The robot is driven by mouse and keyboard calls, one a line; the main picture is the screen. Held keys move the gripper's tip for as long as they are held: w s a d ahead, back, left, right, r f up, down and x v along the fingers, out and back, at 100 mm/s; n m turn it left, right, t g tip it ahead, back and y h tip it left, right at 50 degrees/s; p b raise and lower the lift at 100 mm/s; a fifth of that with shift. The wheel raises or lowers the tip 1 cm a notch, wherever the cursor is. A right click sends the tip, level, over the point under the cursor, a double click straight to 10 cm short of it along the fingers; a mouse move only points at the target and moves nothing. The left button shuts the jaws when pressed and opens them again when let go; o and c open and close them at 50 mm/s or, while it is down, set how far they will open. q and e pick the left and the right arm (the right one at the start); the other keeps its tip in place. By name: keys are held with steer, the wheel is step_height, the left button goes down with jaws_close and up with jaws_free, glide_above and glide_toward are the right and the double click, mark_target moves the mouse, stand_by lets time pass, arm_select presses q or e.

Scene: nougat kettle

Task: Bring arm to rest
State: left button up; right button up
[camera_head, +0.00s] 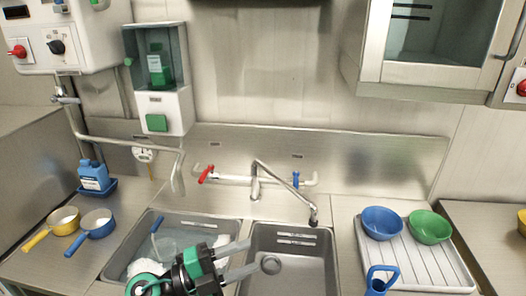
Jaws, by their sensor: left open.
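My left arm comes in at the bottom edge, and its black and green left gripper (252,254) is over the right part of the left sink basin (118,262), with its fingertips by the divider to the right basin. Its two grey fingers point right and are spread apart with nothing between them. The arm and gripper hide part of the left basin. My right gripper is not in view.
The right basin (300,262) looks empty below the faucet (278,178). A yellow pan (64,220), a blue pan (97,222) and a blue bottle (93,174) stand left. A drainboard (405,265) at right bears a blue bowl (382,222) and a green bowl (430,227).

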arm_select(q)
steer(key=w+a+n+t+y, duration=0.4)
steer(key=a+n+t+y, duration=0.8)
steer(key=n, duration=0.7)
steer(key=s+a+f+n+g+y, duration=0.3)
steer(key=s+a+f+n+y, duration=0.1)
steer(key=f, duration=0.3)
steer(key=s+a+f+n+g+y, duration=0.3)
steer(key=s+f+n+y, duration=0.1)
steer(key=f, duration=0.3)
steer(key=s+f+g+h, duration=0.1)
steer(key=s+f+g, duration=0.4)
steer(key=s, duration=0.3)
steer(key=s+f+g+h, duration=0.1)
steer(key=s+f+g, duration=0.35)
steer(key=s, duration=0.35)
step_height(320, 180, down, 36)
steer(key=g+b, duration=0.1)
steer(key=b, duration=0.4)
steer(key=s+a+f+b, duration=0.1)
steer(key=s+f+b, duration=0.1)
steer(key=s+f, duration=0.8)
steer(key=s+a+f+g+b, duration=0.1)
steer(key=s+a+f+b, duration=0.1)
steer(key=s+f, duration=0.8)
step_height(320, 180, down, 5)
steer(key=shift+r+b, duration=0.15)
steer(key=shift+b, duration=0.2)
